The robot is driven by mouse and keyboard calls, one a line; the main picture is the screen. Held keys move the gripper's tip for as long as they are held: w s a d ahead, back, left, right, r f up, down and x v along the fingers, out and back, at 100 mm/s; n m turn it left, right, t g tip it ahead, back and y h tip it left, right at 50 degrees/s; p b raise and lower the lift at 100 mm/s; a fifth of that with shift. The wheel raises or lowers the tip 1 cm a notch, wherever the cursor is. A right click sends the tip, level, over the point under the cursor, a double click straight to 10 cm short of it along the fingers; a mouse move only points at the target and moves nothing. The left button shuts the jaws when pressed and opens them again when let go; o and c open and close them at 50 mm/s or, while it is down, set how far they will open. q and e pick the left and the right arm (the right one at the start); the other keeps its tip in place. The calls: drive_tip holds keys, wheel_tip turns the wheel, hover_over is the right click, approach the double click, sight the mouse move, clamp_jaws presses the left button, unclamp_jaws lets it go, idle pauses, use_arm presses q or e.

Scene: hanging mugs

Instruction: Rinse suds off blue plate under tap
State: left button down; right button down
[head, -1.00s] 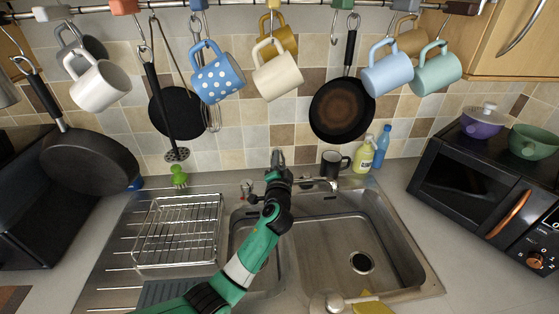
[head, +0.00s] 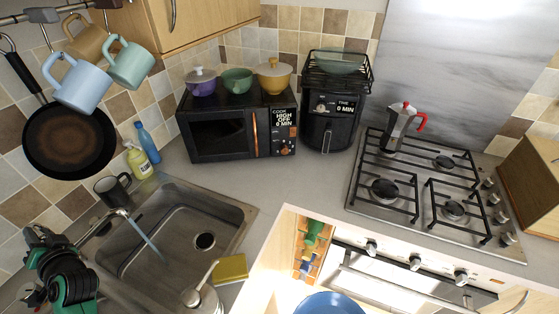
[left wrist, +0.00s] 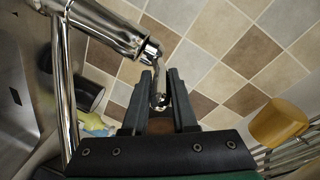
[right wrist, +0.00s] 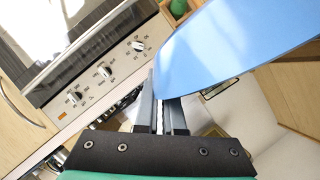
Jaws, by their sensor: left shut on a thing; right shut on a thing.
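The blue plate (head: 330,304) shows at the bottom edge of the head view, mostly cut off. In the right wrist view the plate (right wrist: 235,45) is large, and my right gripper (right wrist: 162,100) is shut on its edge. No suds can be made out on the visible part. The tap (head: 118,213) is at the sink's left, with a stream of water (head: 148,238) falling into the basin. My left gripper (head: 38,238) is beside the tap. In the left wrist view it (left wrist: 160,85) is shut on a small metal tap part, with the thick tap body (left wrist: 100,25) close by.
The sink (head: 165,245) has a black mug (head: 110,187) and soap bottles (head: 138,160) behind it. An open drawer (head: 312,245) lies between sink and stove (head: 440,195). Mugs hang upper left.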

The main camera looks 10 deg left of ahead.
use_arm(q)
drive_tip(key=c, duration=0.7)
unclamp_jaws()
drive_tip(key=shift+d, duration=0.1)
use_arm(e)
drive_tip(key=shift+f, duration=0.25)
wheel_tip(320, 180, up, 5)
drive_tip(key=p, duration=0.4)
drive_tip(key=shift+r+p, duration=0.45)
drive_tip(key=shift+p, duration=0.25)
use_arm(q)
drive_tip(key=v, duration=1.2)
